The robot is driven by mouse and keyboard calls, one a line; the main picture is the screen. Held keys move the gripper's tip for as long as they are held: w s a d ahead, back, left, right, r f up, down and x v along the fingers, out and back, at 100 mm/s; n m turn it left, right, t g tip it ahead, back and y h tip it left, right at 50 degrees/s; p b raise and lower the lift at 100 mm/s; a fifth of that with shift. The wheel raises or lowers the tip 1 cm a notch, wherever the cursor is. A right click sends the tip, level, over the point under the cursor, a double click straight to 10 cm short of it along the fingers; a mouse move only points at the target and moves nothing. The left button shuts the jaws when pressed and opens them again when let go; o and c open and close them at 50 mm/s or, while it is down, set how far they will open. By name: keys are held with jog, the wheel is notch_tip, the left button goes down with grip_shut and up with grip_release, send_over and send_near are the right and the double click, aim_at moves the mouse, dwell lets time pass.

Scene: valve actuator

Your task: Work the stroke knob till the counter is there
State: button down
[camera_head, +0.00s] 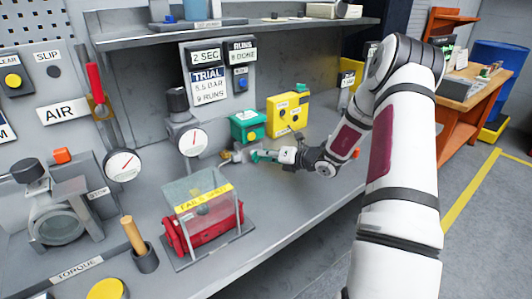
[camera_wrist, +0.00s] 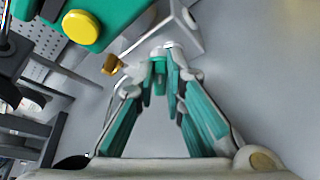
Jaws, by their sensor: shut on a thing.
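My gripper (camera_head: 256,156) is at the middle of the bench, just in front of the green box. In the wrist view its teal-padded fingers (camera_wrist: 166,78) are closed together on a small pale knob (camera_wrist: 166,46). The fingertips hide most of the knob, which I take to be the stroke knob. It sits against a small grey block (camera_wrist: 186,30) that has a brass fitting (camera_wrist: 112,65) beside it. A panel sign (camera_head: 242,51) reads "RUNS" with what looks like "8 DONE". I can make out no counter digits on the block.
The green box (camera_head: 246,132) and a yellow box (camera_head: 287,120) stand behind my gripper. A red actuator (camera_head: 204,231) under a clear "FAILS SHUT" cover stands in front, to the left. A gauge (camera_head: 193,142) is left of the green box. A shelf (camera_head: 235,32) overhangs the bench.

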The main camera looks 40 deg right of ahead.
aim_at(258, 129)
jog(key=m, duration=0.1)
jog(key=m+y, duration=0.1)
jog(key=f+m+t, duration=0.1)
jog(key=shift+d+m+y, duration=0.3)
jog(key=shift+d+y, duration=0.05)
jog(key=shift+y, duration=0.05)
dwell(0.5)
jog(key=c, duration=1.7)
grip_release()
jog(key=shift+o, duration=0.2)
jog(key=shift+r, duration=0.1)
notch_tip(258, 129, up, 10)
